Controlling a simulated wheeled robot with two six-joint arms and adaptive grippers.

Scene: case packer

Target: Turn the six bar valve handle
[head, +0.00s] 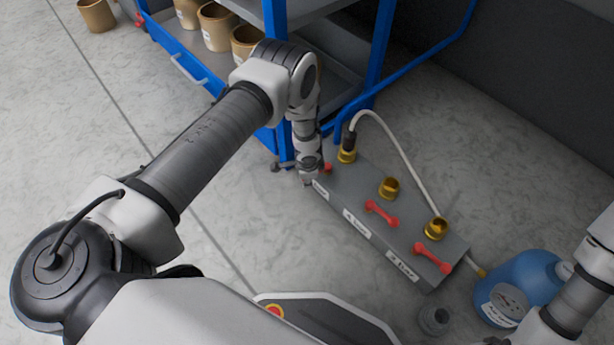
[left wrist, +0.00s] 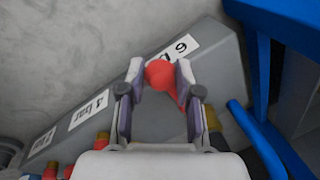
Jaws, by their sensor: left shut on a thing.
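The grey valve box (head: 340,205) lies on the floor with red handles and labels along its side. The six bar valve handle (left wrist: 160,73) is red and sits beside the label starting with 6 (left wrist: 180,49). In the head view only a bit of this handle (head: 328,169) shows past my arm. My left gripper (left wrist: 158,74) is shut on the handle's rounded end, one finger on each side. In the head view my left gripper (head: 309,180) is at the box's far end, largely hidden by its wrist. My right arm shows at the right edge, but its gripper is out of frame.
Two more red handles (head: 382,213) (head: 432,258) and brass ports (head: 388,187) are on the box. A white hose (head: 395,150) arches over it. A blue-framed rack (head: 374,60) stands close behind my left gripper.

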